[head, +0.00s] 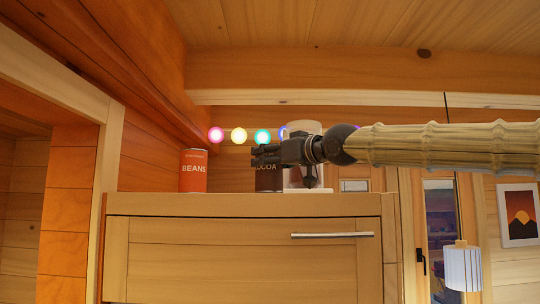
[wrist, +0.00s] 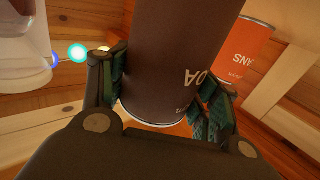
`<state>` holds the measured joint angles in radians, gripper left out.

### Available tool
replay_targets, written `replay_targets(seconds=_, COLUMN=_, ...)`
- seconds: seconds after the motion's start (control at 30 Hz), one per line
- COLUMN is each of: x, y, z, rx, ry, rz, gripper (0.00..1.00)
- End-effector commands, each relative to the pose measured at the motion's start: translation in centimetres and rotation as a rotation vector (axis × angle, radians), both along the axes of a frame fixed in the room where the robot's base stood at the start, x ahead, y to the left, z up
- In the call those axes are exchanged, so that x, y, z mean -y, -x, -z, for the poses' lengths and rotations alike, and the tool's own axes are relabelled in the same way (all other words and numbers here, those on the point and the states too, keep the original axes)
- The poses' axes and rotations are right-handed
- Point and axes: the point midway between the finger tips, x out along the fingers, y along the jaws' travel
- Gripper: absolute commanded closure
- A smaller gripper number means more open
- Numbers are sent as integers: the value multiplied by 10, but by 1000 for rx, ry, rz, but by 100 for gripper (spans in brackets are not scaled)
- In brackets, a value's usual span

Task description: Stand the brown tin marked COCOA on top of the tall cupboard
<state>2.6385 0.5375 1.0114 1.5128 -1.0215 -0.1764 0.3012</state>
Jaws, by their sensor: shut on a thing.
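The brown COCOA tin (head: 268,181) is between the fingers of my gripper (head: 266,157), at the top of the tall cupboard (head: 240,205). In the head view the tin looks upright, and its lower part is at the height of the cupboard's top edge. I cannot tell whether its base touches the top. In the wrist view the tin (wrist: 178,60) fills the middle, with green-padded fingers (wrist: 160,95) shut on both sides of it. My gripper hides the upper part of the tin in the head view.
An orange BEANS tin (head: 193,171) stands on the cupboard top, left of the COCOA tin. A whitish, see-through container (head: 308,182) stands close on the right, partly behind my gripper. Coloured bulbs (head: 239,135) hang behind. Between the two tins the top is clear.

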Motion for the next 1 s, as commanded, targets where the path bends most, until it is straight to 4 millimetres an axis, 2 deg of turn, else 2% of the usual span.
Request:
replay_targets(seconds=0.37, x=0, y=0, z=4, rx=1, ry=-1, rz=-1, gripper=67)
replay_targets(seconds=0.4, x=0, y=0, z=5, rx=0, ry=0, rz=-1, gripper=36)
replay_targets(seconds=0.5, x=0, y=0, z=4, rx=0, ry=0, rz=-1, gripper=18)
replay_targets(seconds=1.0, x=4, y=4, z=3, rx=1, ry=-1, rz=0, gripper=17)
